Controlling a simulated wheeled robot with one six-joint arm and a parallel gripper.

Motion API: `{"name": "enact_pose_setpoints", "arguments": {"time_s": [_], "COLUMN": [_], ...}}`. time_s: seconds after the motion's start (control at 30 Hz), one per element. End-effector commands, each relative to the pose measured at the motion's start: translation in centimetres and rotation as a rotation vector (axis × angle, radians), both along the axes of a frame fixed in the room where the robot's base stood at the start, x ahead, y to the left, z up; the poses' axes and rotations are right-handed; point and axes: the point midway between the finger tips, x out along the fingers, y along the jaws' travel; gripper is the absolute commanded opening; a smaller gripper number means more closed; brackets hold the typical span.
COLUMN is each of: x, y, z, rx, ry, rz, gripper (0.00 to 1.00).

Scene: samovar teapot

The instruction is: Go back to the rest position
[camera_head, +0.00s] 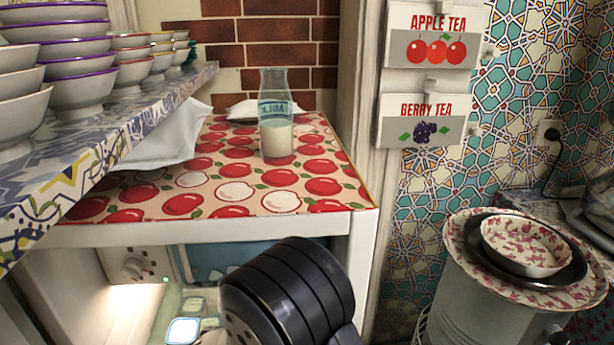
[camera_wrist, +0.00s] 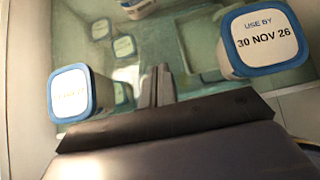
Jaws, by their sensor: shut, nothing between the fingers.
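My gripper (camera_wrist: 156,88) shows in the wrist view with its two dark fingers together and nothing between them. It points into a compartment with a greenish glass shelf. A blue-rimmed container (camera_wrist: 262,42) labelled "USE BY 30 NOV 26" stands to the right of the fingers. In the head view, a dark rounded part of my arm is in front of the lit compartment under the counter, and the fingers are hidden there.
The apple-print counter top (camera_head: 215,195) lies above the compartment, with a milk bottle (camera_head: 276,135) on it. A shelf (camera_head: 130,125) with stacked bowls is at left. At right, a patterned bowl (camera_head: 525,246) sits on a round stand. The compartment's walls and upper edge surround my arm closely.

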Motion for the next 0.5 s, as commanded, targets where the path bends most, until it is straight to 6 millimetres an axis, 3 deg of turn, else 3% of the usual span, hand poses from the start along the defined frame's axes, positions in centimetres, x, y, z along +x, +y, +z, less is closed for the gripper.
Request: {"name": "enact_pose_setpoints", "arguments": {"time_s": [0.4,0.5], "x": [8.2,9.4], "y": [0.8,0.9], "z": [-0.1,-1.7], "rx": [0.001,-0.002], "ry": [0.000,0.001], "rz": [-0.003,-0.001], "gripper": [0.00,0.00]}}
